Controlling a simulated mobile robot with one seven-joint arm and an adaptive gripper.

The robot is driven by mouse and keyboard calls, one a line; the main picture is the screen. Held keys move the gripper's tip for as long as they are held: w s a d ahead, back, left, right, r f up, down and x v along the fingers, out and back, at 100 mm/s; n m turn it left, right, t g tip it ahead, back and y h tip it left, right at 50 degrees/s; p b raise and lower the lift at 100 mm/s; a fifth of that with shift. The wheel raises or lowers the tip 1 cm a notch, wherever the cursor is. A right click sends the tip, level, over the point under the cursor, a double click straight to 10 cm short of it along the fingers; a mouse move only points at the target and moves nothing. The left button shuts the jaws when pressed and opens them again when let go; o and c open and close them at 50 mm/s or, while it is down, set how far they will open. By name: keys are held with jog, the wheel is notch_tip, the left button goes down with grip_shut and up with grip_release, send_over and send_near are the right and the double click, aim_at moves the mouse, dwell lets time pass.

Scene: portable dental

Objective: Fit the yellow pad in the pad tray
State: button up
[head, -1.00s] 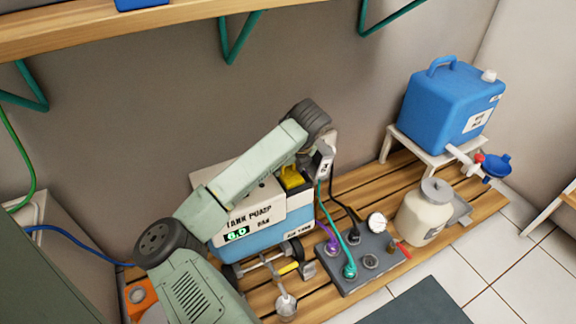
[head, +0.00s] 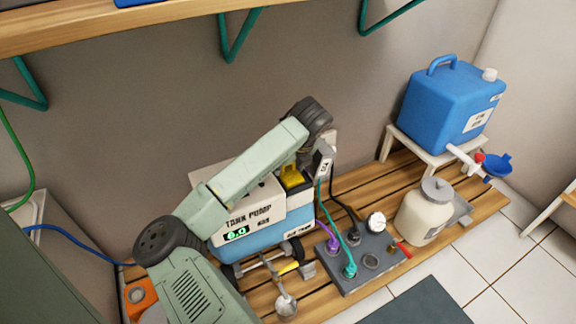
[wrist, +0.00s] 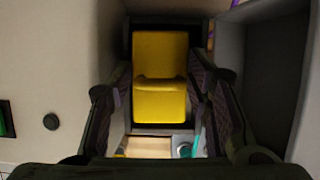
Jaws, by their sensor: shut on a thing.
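The yellow pad (head: 292,176) is at the top right of the white and blue tank pump unit (head: 248,212), partly hidden by my arm. In the wrist view the yellow pad (wrist: 160,55) has a raised grip across its middle. A dark frame, which looks like the pad tray (wrist: 160,128), surrounds it; I cannot tell whether the pad is fully seated. My gripper (wrist: 160,90) is shut on the pad, with a finger on its left and right sides. In the head view the fingertips are hidden behind my arm.
A grey block with a gauge and hoses (head: 362,262) stands right of the pump. Beyond are a cream jar (head: 424,220) and a blue jug (head: 450,105) on a white stand (head: 424,145). A wooden shelf (head: 190,27) runs above. The wooden slats are partly clear.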

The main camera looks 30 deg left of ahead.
jog(key=shift+w+d+f+b, duration=0.4)
jog(key=shift+d+f+b, duration=0.2)
jog(key=shift+d, duration=0.1)
dwell(0.4)
jog(key=shift+w+r, duration=0.1)
jog(key=shift+r, duration=0.5)
jog(key=shift+w+r, duration=0.15)
jog(key=shift+r, duration=0.05)
dwell(0.6)
jog(key=o, duration=1.1)
jog(key=shift+c, duration=0.2)
jog(key=o, duration=0.4)
jog(key=shift+w+d, duration=0.15)
jog(key=shift+d, duration=0.05)
jog(key=shift+o, duration=0.2)
jog(key=shift+s+a, duration=0.2)
jog(key=shift+a, duration=0.15)
